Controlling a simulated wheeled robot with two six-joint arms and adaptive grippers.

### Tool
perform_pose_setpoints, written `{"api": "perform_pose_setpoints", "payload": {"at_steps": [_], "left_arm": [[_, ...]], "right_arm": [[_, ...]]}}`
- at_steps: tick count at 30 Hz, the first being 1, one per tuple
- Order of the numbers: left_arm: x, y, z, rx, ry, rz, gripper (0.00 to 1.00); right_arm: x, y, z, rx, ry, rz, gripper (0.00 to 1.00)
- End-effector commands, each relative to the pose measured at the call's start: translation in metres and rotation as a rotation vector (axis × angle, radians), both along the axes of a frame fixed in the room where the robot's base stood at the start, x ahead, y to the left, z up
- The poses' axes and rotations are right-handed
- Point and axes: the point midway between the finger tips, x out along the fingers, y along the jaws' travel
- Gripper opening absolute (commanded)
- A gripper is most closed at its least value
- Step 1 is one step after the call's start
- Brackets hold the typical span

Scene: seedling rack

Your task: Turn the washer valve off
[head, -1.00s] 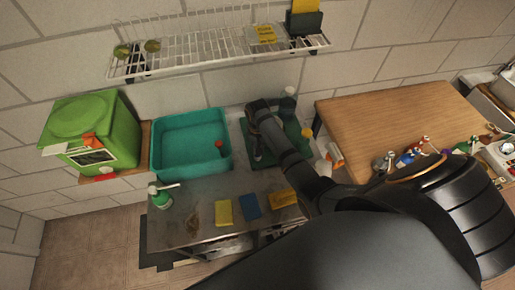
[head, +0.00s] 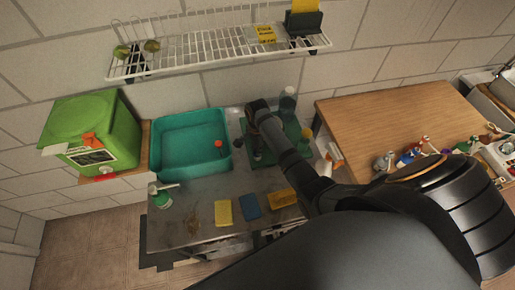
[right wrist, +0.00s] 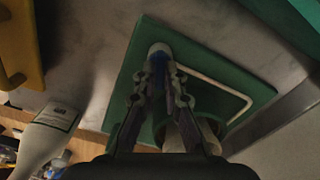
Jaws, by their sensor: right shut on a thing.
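My right gripper (head: 257,157) reaches down over the green board (head: 240,126) beside the teal basin. In the right wrist view its fingers (right wrist: 160,68) are closed around a slim piece with a rounded whitish-blue end (right wrist: 160,49), above the same green board (right wrist: 147,40). Most of that piece is hidden between the fingers, and I cannot tell whether it is the washer valve. A small red-orange knob (head: 218,143) shows at the right side of the teal basin (head: 165,121). My left gripper is out of view.
A green box (head: 75,115) stands at the left. A yellow sponge (head: 223,212) and a blue sponge (head: 249,206) lie at the metal counter's (head: 185,220) front. A wooden table (head: 385,120) is at the right.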

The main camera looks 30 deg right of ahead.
Motion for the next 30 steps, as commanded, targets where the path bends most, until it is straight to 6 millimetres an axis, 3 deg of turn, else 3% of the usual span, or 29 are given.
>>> {"api": "perform_pose_setpoints", "payload": {"at_steps": [15,30], "left_arm": [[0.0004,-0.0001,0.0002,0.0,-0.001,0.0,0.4],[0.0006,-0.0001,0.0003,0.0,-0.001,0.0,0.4]], "right_arm": [[0.0014,-0.0002,0.0013,-0.001,-0.004,-0.361,0.0],[0.0016,-0.0002,0.0016,-0.001,-0.005,-0.449,0.0]]}}
